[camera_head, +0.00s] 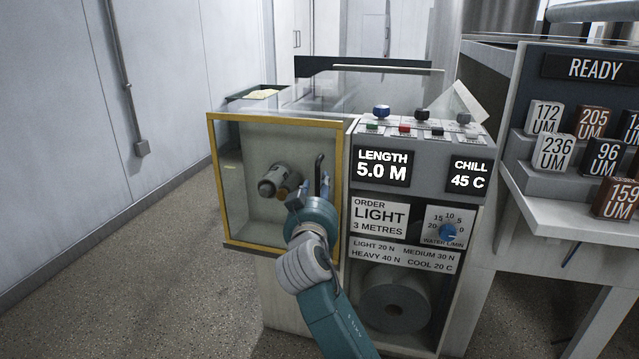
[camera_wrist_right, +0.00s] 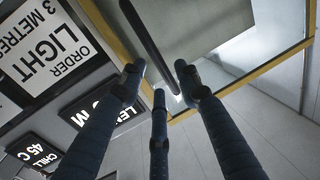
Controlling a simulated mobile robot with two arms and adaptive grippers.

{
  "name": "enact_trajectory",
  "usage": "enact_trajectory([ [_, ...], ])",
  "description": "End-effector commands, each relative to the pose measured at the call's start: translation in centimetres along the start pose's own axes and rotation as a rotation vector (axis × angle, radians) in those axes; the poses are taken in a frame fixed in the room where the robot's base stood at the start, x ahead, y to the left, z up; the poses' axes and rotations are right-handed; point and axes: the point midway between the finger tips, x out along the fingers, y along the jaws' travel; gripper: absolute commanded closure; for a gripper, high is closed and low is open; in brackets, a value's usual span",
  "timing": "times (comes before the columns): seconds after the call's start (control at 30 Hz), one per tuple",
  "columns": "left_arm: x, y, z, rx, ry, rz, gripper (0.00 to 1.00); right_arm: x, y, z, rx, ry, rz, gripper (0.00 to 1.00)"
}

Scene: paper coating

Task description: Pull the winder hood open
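The winder hood (camera_head: 227,178) is a clear box with a yellow frame, on the left of the machine front; it looks shut. Its dark upright bar handle (camera_head: 319,172) is on the right part of the front pane. My right gripper (camera_head: 311,192) is in front of this pane at the handle and hides its lower part. In the right wrist view, the handle (camera_wrist_right: 148,42) runs between the spread fingers of my right gripper (camera_wrist_right: 160,80). The fingers are apart; contact with the handle cannot be told. My left gripper is not in view.
A grey control panel (camera_head: 424,148) with displays and knobs is right of the hood. A paper roll (camera_head: 395,299) sits below it. A shelf (camera_head: 560,222) with numbered blocks stands at the right. The floor (camera_head: 130,270) at the left is clear.

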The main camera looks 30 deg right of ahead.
Motion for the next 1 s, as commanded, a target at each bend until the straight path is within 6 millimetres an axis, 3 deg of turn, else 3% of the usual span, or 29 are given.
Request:
enact_trajectory([
  [0.23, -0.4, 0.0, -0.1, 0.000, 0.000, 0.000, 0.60, 3.4, 0.0, 0.1, -0.002, 0.000, 0.001, 0.67],
  [0.6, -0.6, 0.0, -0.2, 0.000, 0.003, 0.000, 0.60, 4.1, 0.0, 0.1, -0.001, -0.002, 0.000, 0.67],
  [0.63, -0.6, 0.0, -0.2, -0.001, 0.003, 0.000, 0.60, 4.1, 0.0, 0.1, -0.001, -0.002, 0.000, 0.69],
  [0.8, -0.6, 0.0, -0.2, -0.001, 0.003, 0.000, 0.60, 4.1, 0.0, 0.1, -0.001, -0.002, 0.000, 1.00],
  [1.0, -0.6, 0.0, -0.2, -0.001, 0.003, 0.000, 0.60, 4.0, 0.0, 0.1, -0.001, -0.002, -0.001, 1.00],
])
